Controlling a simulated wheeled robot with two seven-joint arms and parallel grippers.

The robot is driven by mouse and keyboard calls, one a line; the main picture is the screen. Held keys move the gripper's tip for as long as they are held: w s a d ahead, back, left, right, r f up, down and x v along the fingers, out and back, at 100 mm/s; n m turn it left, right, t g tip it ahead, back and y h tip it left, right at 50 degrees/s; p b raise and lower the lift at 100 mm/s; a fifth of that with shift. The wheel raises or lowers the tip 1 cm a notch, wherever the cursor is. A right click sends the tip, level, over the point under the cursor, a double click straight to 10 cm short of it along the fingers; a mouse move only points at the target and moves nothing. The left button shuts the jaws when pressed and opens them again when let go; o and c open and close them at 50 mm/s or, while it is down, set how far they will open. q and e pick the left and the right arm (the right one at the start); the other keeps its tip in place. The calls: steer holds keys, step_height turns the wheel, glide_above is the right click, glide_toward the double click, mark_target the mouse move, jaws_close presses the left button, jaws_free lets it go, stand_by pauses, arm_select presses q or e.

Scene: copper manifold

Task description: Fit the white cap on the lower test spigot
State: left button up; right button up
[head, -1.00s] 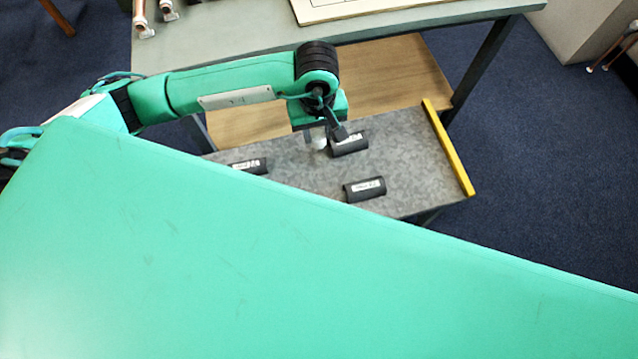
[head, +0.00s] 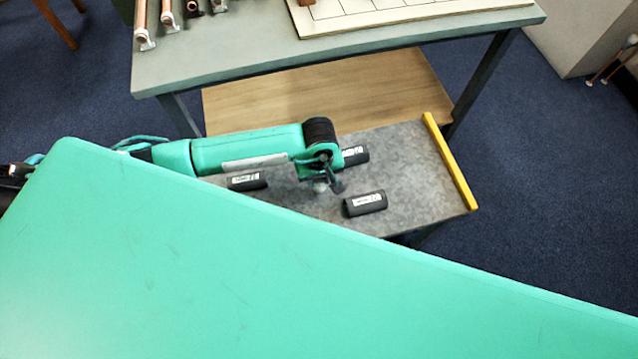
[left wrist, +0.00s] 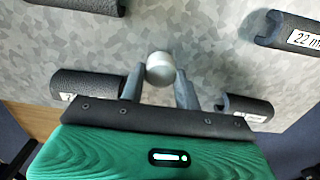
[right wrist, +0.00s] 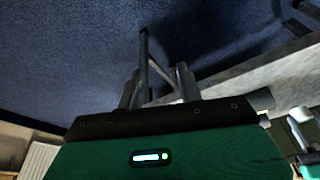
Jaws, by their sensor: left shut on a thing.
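The white cap (left wrist: 160,68) is between the fingertips of my left gripper (left wrist: 158,92), which is shut on it. In the head view the cap (head: 320,186) shows small and pale at my left gripper (head: 322,183), over the grey speckled trolley top. Whether it touches the surface I cannot tell. My right gripper (right wrist: 157,85) has its fingers apart with nothing held between them, and a thin leg and brace show behind. It is hidden in the head view. The lower test spigot cannot be made out in any view.
Black labelled foam sleeves (head: 365,203) lie on the trolley top (head: 410,165), which has a yellow edge strip (head: 450,160). Behind it stands a grey-green bench (head: 240,55) with copper pipes (head: 168,14) and a pale board (head: 400,14). My green body covers the foreground.

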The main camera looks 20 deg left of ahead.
mark_target(319, 181)
arm_select(q)
steer(key=shift+f, duration=2)
steer(key=shift+f, duration=0.1)
steer(key=o, duration=0.9)
steer(key=shift+o, duration=0.2)
steer(key=shift+r, duration=0.2)
